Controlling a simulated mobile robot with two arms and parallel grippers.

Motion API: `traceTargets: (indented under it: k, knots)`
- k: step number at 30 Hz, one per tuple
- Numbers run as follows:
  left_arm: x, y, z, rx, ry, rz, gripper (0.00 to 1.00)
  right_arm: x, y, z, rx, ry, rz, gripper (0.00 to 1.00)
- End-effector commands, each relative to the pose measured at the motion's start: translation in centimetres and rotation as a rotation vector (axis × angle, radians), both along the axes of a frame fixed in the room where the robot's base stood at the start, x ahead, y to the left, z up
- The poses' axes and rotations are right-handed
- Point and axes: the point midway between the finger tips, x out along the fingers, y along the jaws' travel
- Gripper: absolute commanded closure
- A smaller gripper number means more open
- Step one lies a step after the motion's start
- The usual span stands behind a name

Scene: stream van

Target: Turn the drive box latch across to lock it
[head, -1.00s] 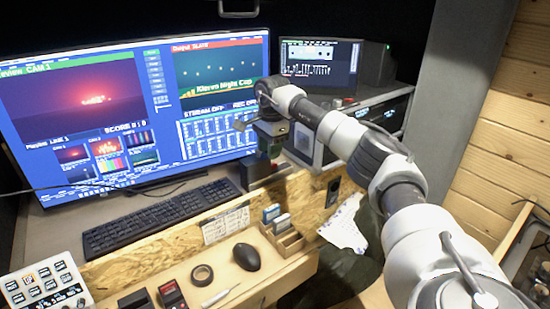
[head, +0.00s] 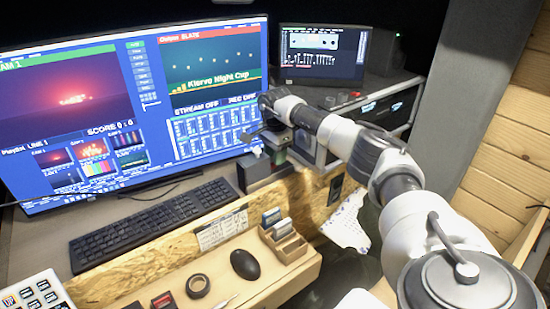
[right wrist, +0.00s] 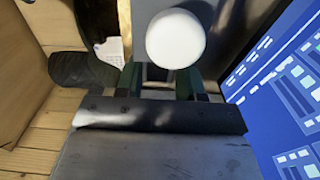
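My right gripper (head: 276,148) points down beside a small grey box (head: 262,168) at the desk's back edge, near the big monitor's lower right corner. This may be the drive box; its latch is too small or hidden to make out in the head view. In the right wrist view my right gripper (right wrist: 158,82) shows two dark green fingers standing apart. A round white disc or knob (right wrist: 175,38) lies beyond them against a grey surface. I cannot tell whether it is the latch, or whether the fingers touch anything. My left gripper is out of view.
The big monitor (head: 90,105) stands close to the left of the gripper, with a small screen unit (head: 322,52) behind. A keyboard (head: 150,222), a mouse (head: 244,262), a tape roll (head: 198,286) and a slotted wooden holder (head: 288,246) are in front.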

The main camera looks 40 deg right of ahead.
Motion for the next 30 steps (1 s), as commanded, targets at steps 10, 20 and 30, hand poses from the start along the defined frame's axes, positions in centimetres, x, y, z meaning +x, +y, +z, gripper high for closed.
traceTargets:
  k: [10, 20, 30]
  knots:
    - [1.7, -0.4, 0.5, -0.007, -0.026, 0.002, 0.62, 0.0, 0.0, -2.4, 0.0, -0.001, 0.0, 0.62]
    - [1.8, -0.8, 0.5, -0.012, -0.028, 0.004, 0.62, 0.0, 0.0, -2.4, 0.0, -0.001, 0.0, 0.83]
    - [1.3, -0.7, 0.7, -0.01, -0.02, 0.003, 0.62, 0.0, 0.0, -2.3, 0.0, -0.001, -0.051, 1.0]
